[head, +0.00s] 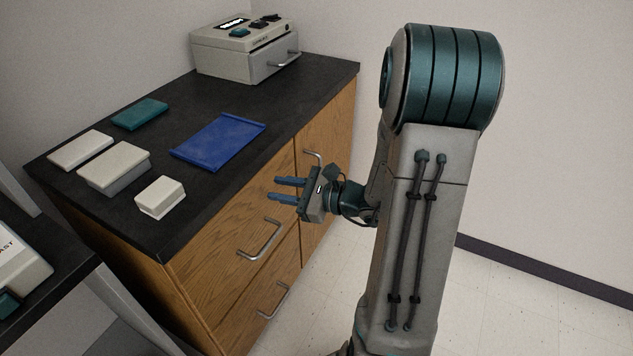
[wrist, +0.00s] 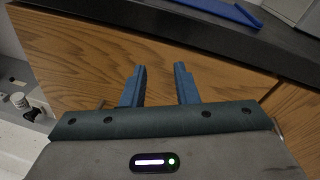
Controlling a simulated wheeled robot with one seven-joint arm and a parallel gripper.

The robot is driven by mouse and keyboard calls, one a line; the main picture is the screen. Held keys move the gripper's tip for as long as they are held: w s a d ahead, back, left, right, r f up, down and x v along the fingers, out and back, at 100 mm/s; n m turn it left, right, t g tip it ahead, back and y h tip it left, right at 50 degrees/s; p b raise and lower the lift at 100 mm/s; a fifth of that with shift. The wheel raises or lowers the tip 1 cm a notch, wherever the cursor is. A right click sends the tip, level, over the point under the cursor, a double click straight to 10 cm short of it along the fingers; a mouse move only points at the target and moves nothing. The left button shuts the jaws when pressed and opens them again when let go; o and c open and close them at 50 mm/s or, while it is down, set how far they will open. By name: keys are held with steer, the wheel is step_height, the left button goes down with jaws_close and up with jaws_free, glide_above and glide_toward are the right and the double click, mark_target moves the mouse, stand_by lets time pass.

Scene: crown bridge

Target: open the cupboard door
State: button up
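The wooden cupboard door (head: 338,132) is at the far right of the cabinet front and sits closed, flush with the front. Its metal handle (head: 313,155) is near the door's upper left edge, just above and behind my gripper (head: 287,190) in the head view. My gripper is open and empty, with two blue fingers apart, pointing at the cabinet. In the wrist view the fingers (wrist: 160,82) stand before the wooden drawer front, left of a seam; part of the door (wrist: 298,105) shows right of it. The door handle is not clear there.
Two drawers with metal handles (head: 260,241) (head: 273,301) are left of the door. The black countertop (head: 185,90) holds a blue tray (head: 219,141), several boxes and a beige device (head: 245,48). Another bench (head: 60,265) is at left. Floor (head: 520,300) on the right is clear.

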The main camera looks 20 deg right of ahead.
steer(key=w+d+f+m+t+h+b, duration=0.1)
steer(key=d+f+m+t+h+b, duration=0.2)
steer(key=d+f+m+h, duration=0.45)
steer(key=w+d+f+m+t+h+b, duration=0.2)
steer(key=d+f+m+t+h+b, duration=0.15)
steer(key=d+f, duration=0.45)
steer(key=shift+m+y, duration=0.3)
steer(key=shift+m, duration=0.1)
steer(key=w+r, duration=0.1)
steer(key=w, duration=0.3)
steer(key=w+b, duration=0.1)
steer(key=w, duration=0.4)
steer(key=w+d+r, duration=0.1)
steer(key=w, duration=0.3)
steer(key=shift+w+r+b, duration=0.25)
steer(key=shift+r+b, duration=0.05)
steer(key=shift+b, duration=0.05)
jaws_close()
